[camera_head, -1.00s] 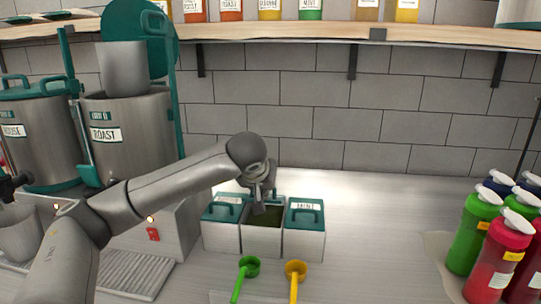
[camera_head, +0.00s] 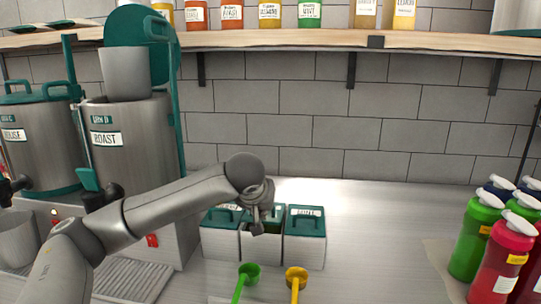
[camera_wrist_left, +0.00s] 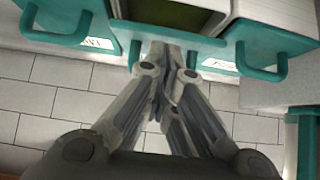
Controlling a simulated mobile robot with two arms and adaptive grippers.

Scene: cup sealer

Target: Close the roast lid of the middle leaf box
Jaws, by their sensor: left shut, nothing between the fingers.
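Three white leaf boxes with teal lids stand side by side on the counter. The middle leaf box (camera_head: 261,247) is not fully covered; its dark green inside (camera_wrist_left: 178,12) shows in the left wrist view. Its teal roast lid (camera_head: 276,214) shows partly behind my left gripper and appears tilted over the rear of the box; its exact angle is hard to tell. My left gripper (camera_head: 257,228) is shut and empty at the middle box's opening. In the left wrist view its fingertips (camera_wrist_left: 164,52) overlap the teal lid edge; contact is unclear. My right gripper is out of view.
The left box (camera_head: 220,242) and right box (camera_head: 304,250) have their lids down, with raised handles close by. A green scoop (camera_head: 249,272) and a yellow scoop (camera_head: 296,276) lie in front. Urns stand at left, bottles at right.

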